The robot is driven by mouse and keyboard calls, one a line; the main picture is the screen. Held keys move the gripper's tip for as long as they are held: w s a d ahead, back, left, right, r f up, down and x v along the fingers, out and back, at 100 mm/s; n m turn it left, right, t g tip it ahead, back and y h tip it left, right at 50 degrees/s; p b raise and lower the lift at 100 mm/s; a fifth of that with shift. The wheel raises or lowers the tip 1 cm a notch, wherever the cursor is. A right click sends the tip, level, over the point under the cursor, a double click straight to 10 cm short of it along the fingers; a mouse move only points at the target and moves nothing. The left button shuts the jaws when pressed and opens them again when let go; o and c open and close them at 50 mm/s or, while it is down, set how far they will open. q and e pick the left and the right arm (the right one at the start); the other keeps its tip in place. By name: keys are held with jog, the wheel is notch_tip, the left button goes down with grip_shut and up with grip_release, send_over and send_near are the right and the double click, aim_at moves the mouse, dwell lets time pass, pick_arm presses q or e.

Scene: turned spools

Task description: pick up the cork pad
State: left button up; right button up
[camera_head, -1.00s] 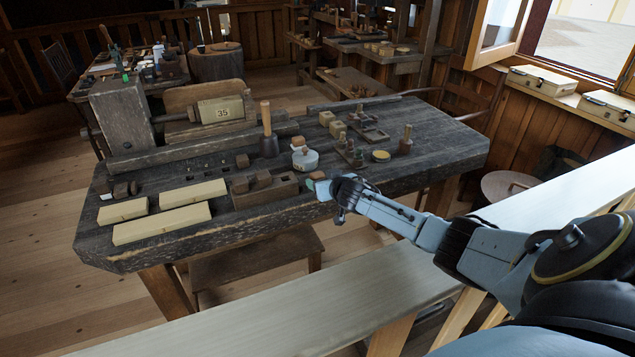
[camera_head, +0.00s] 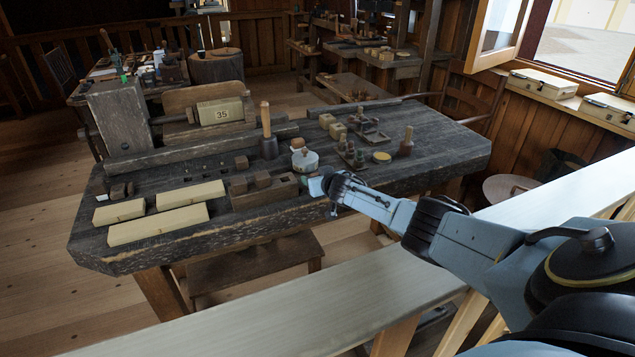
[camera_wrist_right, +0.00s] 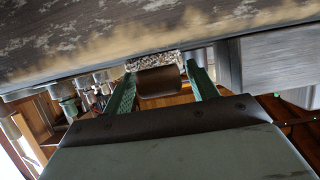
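A small block with a speckled, cork-like face (camera_wrist_right: 152,62) and a smooth brown rounded side (camera_wrist_right: 160,82) shows in the right wrist view, at the front edge of the bench. I take it to be the cork pad. In the head view my right gripper hides most of it. My right gripper (camera_wrist_right: 162,80) has its two green fingers spread, one on each side of the block. A thin gap seems to show on the right. In the head view the right gripper (camera_head: 314,187) is at the bench's front edge. My left gripper is not in view.
The dark workbench (camera_head: 255,222) carries pale blocks (camera_head: 158,226), a wooden block holder (camera_head: 262,194), a lidded pot (camera_head: 304,159), a mallet (camera_head: 268,145) and a round yellow disc (camera_head: 381,157). A pale beam (camera_head: 260,315) runs across the front.

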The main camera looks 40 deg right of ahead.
jog(key=c, duration=0.8)
